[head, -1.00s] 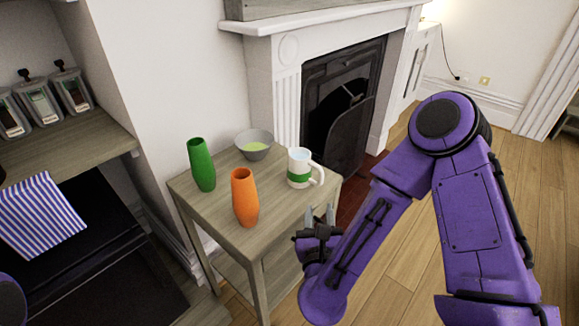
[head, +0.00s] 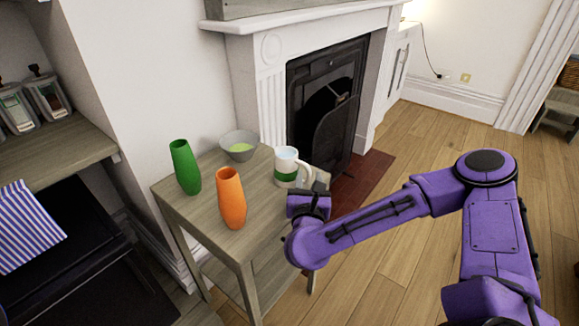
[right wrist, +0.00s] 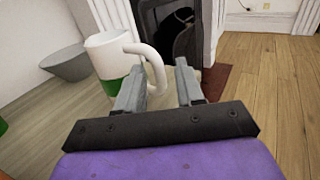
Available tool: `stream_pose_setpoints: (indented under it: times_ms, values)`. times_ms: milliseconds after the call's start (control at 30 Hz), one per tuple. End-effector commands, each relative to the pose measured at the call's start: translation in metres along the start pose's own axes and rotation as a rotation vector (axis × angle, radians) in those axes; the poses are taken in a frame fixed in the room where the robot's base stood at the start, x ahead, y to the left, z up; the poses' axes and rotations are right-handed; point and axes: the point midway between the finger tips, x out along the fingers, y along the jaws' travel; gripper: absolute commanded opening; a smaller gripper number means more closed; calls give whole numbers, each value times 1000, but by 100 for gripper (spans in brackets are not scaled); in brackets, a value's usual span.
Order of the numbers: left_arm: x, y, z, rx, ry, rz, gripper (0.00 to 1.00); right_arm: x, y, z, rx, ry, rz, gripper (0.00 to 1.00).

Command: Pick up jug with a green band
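The jug with a green band (head: 287,168) is white and stands upright near the right edge of the small wooden table (head: 215,215). Its handle points right. In the right wrist view the jug (right wrist: 108,62) is at upper left. My right gripper (right wrist: 160,75) is open; the outer curve of the handle shows between its fingers, and the left finger overlaps part of the handle. I cannot tell whether they touch. In the head view my right gripper (head: 318,190) is at the table's right edge, beside the jug, its fingers partly hidden. My left gripper is out of view.
A green vase (head: 186,168) and an orange vase (head: 231,198) stand left of the jug. A grey bowl (head: 239,146) is behind, left of the jug, also seen in the wrist view (right wrist: 66,64). The fireplace (head: 325,105) is beyond. Wooden floor lies free at right.

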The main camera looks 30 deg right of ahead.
Motion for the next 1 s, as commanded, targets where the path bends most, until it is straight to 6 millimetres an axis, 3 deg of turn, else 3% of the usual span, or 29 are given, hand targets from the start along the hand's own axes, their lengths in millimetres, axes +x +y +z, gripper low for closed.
stream_pose_setpoints:
  times_ms: [133,367,467,500,833,1000]
  values:
    - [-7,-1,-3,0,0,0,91,19,0,1,-1,1,-1,37]
    - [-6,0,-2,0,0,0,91,21,0,-1,0,0,1,37]
    - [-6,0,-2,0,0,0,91,20,0,-1,0,0,1,5]
    - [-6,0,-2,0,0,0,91,20,0,-1,0,0,1,0]
    - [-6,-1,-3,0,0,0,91,20,0,2,1,-1,2,0]
    - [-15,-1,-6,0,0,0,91,20,3,15,3,-3,6,0]
